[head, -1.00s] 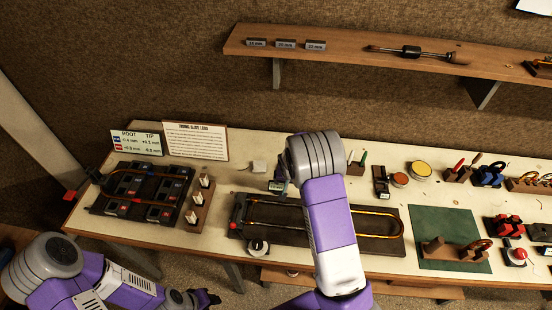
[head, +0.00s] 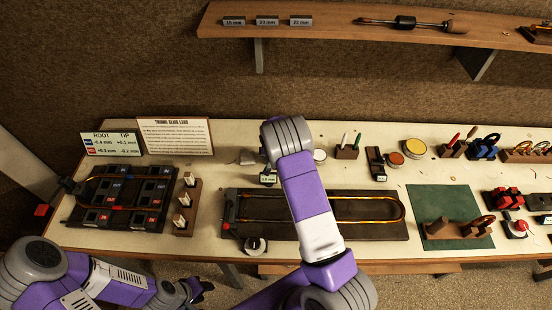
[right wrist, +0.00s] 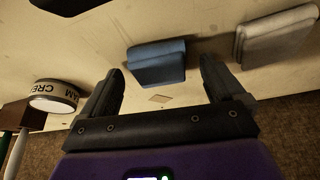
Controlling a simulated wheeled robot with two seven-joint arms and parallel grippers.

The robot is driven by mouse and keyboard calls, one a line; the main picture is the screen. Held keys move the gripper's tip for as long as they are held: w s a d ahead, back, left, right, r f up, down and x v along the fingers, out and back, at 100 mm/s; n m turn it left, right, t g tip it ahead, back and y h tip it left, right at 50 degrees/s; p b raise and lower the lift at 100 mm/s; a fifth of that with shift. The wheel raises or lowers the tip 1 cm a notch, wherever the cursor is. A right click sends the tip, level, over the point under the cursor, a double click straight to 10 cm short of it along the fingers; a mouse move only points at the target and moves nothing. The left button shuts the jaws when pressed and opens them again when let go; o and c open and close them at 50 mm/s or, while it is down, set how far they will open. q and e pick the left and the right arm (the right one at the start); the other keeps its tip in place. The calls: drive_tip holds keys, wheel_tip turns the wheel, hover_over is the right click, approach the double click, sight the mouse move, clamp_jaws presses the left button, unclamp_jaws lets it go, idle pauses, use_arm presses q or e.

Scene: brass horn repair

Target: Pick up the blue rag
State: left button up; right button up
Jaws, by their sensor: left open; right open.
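The blue rag (right wrist: 157,63) shows in the right wrist view as a folded blue block on the pale bench top. My right gripper (right wrist: 162,72) is open, with its two dark fingers pointing toward the rag, one on each side of its near end. The rag is not between closed fingers, and I cannot tell the height gap. In the head view my right arm hides the rag and the right gripper. My left gripper (head: 203,287) is open and empty, low in front of the bench.
A grey folded cloth (right wrist: 275,35) lies right of the rag; a cream tin (right wrist: 52,95) stands to its left. A pen holder (head: 347,150) is further right. The slide board (head: 370,228) lies in front, under my right arm. A shelf (head: 350,22) hangs above.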

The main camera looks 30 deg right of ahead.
drive_tip(key=c, duration=1.1)
drive_tip(key=shift+r, duration=0.1)
wheel_tip(320, 180, up, 10)
drive_tip(key=shift+f, duration=0.1)
